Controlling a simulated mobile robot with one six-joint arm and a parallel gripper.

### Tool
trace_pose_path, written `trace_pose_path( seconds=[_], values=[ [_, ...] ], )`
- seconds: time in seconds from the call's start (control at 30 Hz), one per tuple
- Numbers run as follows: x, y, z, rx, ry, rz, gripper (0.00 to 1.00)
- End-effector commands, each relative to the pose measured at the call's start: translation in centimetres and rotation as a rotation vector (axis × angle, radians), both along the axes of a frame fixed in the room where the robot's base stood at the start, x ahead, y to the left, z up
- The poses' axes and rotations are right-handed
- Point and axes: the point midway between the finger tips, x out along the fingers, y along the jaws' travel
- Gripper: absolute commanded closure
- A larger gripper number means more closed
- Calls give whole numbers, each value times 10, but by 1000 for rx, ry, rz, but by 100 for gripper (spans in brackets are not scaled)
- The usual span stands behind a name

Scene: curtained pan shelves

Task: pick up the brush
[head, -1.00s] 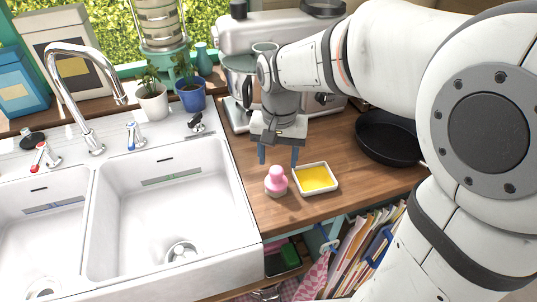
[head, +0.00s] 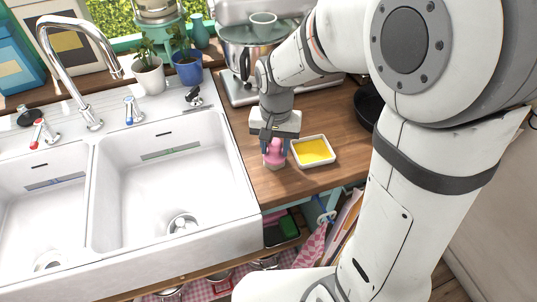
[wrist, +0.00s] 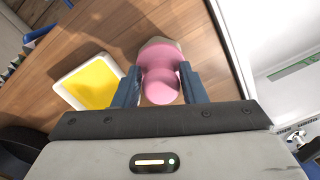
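The brush (head: 274,156) is a short, rounded pink piece standing upright on the wooden counter, left of a white dish. My gripper (head: 275,148) points down over it with one dark blue finger on each side. In the wrist view, the brush's pink knob (wrist: 160,86) fills the space between the fingers, with no clear gap on either side, so my gripper (wrist: 160,78) looks shut on it. The brush's lower end is largely hidden under the knob in the wrist view. It appears to rest on the counter still.
The white dish with yellow contents (head: 313,151) sits close to the right of the brush. The white double sink (head: 165,185) lies to the left. A black pan (head: 367,104) is partly hidden behind my arm. A mixer with a steel bowl (head: 240,58) stands behind.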

Motion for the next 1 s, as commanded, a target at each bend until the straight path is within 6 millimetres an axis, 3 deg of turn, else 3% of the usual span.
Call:
trace_pose_path(
  seconds=[0.4, 0.67, 0.77, 1.0],
  values=[
    [0, 0, 0, 0, 0, -1, 95],
    [1, -1, 4, 1, -2, -1, 95],
    [1, 0, 16, 1, -4, -1, 95],
    [1, -1, 65, 2, -5, -2, 95]
  ],
)
